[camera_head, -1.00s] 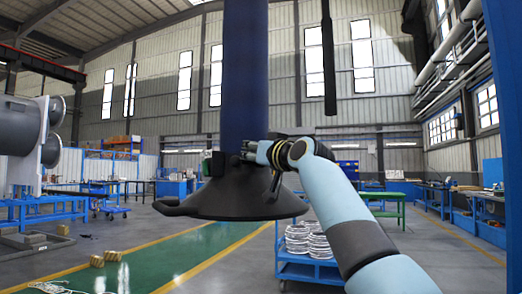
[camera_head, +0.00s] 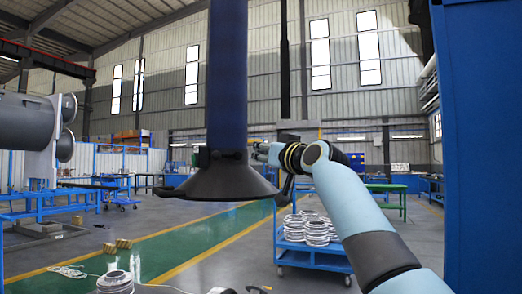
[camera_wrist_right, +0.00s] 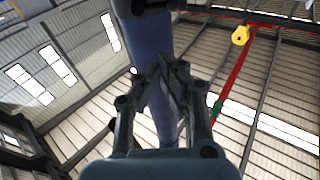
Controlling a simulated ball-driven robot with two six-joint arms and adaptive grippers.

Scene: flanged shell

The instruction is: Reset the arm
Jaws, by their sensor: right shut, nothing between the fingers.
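My right arm comes in from the right in the head view. Its gripper (camera_head: 262,150) is beside the dark cone-shaped hood (camera_head: 222,180), just right of the blue column (camera_head: 227,80) above it. I cannot tell whether gripper and hood touch. In the right wrist view the two fingers (camera_wrist_right: 166,80) are together with nothing between them. The blue column (camera_wrist_right: 165,115) passes behind them there. My left gripper is not in view.
A blue cart (camera_head: 310,255) with stacked flanged rings (camera_head: 308,228) stands below my right arm. A large blue upright panel (camera_head: 485,150) fills the right side. Small yellowish blocks (camera_head: 117,246) and a white cable lie on the floor at left. The green floor lane is largely open.

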